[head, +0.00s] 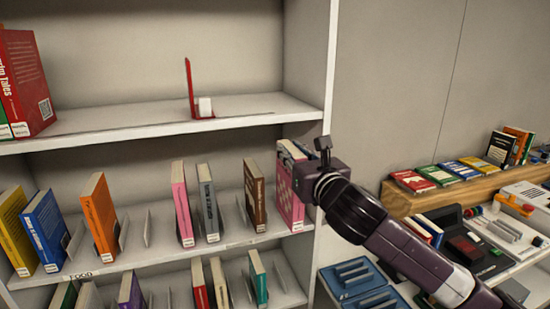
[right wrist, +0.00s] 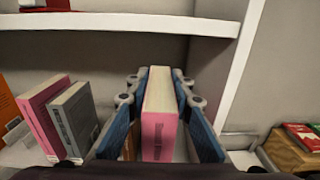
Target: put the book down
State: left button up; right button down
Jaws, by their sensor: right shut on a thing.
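The pink book (head: 288,198) is upright at the right end of the middle shelf (head: 130,262), close to the white side panel. In the right wrist view the pink book (right wrist: 159,135) stands between the blue finger pads. My right gripper (right wrist: 160,105) is shut on it, one pad on each side. In the head view my right gripper (head: 312,178) reaches the book from the right, and its fingers are mostly hidden. Whether the book's bottom touches the shelf cannot be told. My left gripper is not in view.
A brown book (head: 255,196) stands left of the pink one with a gap between. Further left are a grey book (head: 208,202) and another pink book (head: 181,203). The upper shelf (head: 150,130) is mostly bare. A wooden ledge (head: 440,192) with books is at right.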

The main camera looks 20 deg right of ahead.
jog(key=w+p, duration=0.3)
jog(key=w, duration=0.8)
notch_tip(320, 180, down, 7)
jog(key=p, duration=0.2)
jog(key=shift+w+a, duration=0.15)
jog(key=shift+a, duration=0.1)
jog(key=c, duration=1.8)
grip_release()
jog(key=shift+f, duration=0.1)
jog(key=shift+o, duration=0.6)
